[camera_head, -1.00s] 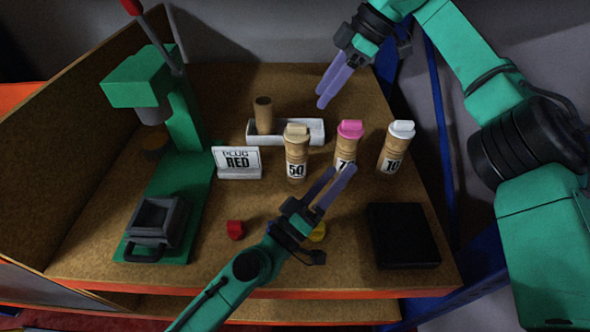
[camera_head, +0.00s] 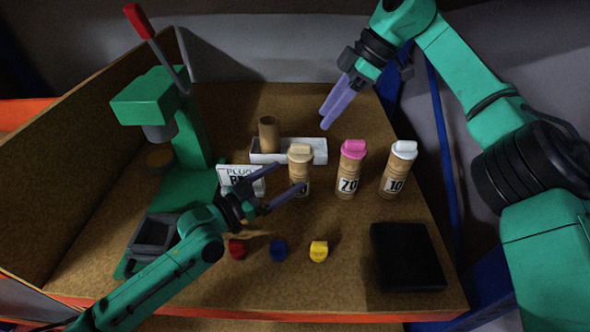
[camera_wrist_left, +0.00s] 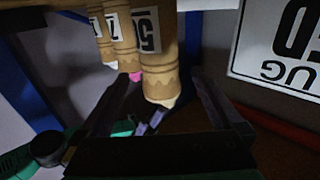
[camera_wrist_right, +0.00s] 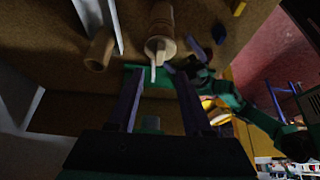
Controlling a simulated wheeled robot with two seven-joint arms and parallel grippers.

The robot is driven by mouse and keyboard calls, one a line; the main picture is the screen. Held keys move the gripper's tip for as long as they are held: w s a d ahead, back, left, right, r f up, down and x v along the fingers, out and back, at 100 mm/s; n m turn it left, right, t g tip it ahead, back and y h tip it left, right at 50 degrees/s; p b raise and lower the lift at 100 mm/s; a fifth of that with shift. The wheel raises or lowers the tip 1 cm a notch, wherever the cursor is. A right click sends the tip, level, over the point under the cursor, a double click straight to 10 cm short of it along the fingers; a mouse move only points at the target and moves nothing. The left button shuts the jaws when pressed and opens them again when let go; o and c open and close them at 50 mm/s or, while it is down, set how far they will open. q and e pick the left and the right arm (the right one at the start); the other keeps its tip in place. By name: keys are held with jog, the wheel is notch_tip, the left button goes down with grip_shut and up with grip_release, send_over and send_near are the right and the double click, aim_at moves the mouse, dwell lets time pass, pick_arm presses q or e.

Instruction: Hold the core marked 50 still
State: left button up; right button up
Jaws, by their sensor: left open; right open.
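The core marked 50 (camera_head: 301,170) stands upright with a tan plug in its top. It also shows upside down in the left wrist view (camera_wrist_left: 150,55), ahead of the spread fingers. My left gripper (camera_head: 290,176) is open just left of this core. One fingertip overlaps its label in the head view; I cannot tell whether it touches. My right gripper (camera_head: 336,108) is open and empty, above and behind the cores. In the right wrist view the core (camera_wrist_right: 161,25) is beyond its fingers.
The core marked 70 (camera_head: 350,170) with a pink plug and one marked 10 (camera_head: 397,173) stand to the right. Behind is a white tray (camera_head: 312,151) with a bare tube (camera_head: 269,133). A sign (camera_head: 232,176), green press (camera_head: 190,135), loose plugs (camera_head: 318,251) and black box (camera_head: 407,256) surround.

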aim_at(292, 173)
pick_arm(q)
jog(key=x, duration=0.6)
